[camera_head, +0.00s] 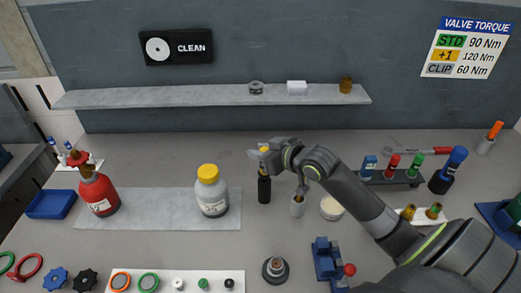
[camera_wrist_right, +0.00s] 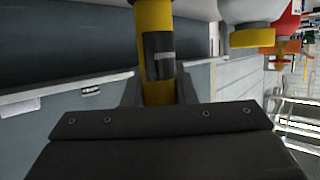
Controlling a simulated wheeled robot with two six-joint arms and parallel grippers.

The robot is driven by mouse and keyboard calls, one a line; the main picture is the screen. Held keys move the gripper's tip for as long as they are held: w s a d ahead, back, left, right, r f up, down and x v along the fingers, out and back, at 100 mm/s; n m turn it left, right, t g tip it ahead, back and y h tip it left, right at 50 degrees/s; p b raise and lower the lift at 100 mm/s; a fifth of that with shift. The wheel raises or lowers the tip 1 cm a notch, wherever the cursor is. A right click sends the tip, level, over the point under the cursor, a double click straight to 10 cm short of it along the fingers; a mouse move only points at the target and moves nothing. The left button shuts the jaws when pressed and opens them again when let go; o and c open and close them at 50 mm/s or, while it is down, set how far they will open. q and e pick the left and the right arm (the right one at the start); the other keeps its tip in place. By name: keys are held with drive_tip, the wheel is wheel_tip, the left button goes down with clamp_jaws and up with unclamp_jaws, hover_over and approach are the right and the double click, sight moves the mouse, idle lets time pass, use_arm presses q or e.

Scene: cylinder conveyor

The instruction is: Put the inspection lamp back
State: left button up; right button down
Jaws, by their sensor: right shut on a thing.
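The inspection lamp (camera_head: 264,190), a slim black cylinder with yellow parts, is upright right of the white bottle with a yellow cap. My right gripper (camera_head: 260,157) is shut on its upper part. In the right wrist view the yellow and black lamp (camera_wrist_right: 157,55) runs between the fingers of the gripper (camera_wrist_right: 158,95). I cannot tell whether its lower end touches the table. My left gripper is not in view.
The yellow-capped bottle (camera_head: 212,195) and a red bottle (camera_head: 98,190) stand left. A round dark base (camera_head: 275,270) sits in front. A shelf (camera_head: 190,97) runs behind.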

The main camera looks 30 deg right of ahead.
drive_tip(key=shift+f+b, duration=0.8)
drive_tip(key=shift+f, duration=0.6)
drive_tip(key=c, duration=1.1)
unclamp_jaws()
drive_tip(key=shift+r, duration=0.15)
wheel_tip(320, 180, up, 6)
drive_tip(key=p, duration=0.6)
drive_tip(key=shift+p, duration=0.3)
drive_tip(key=shift+f, duration=0.2)
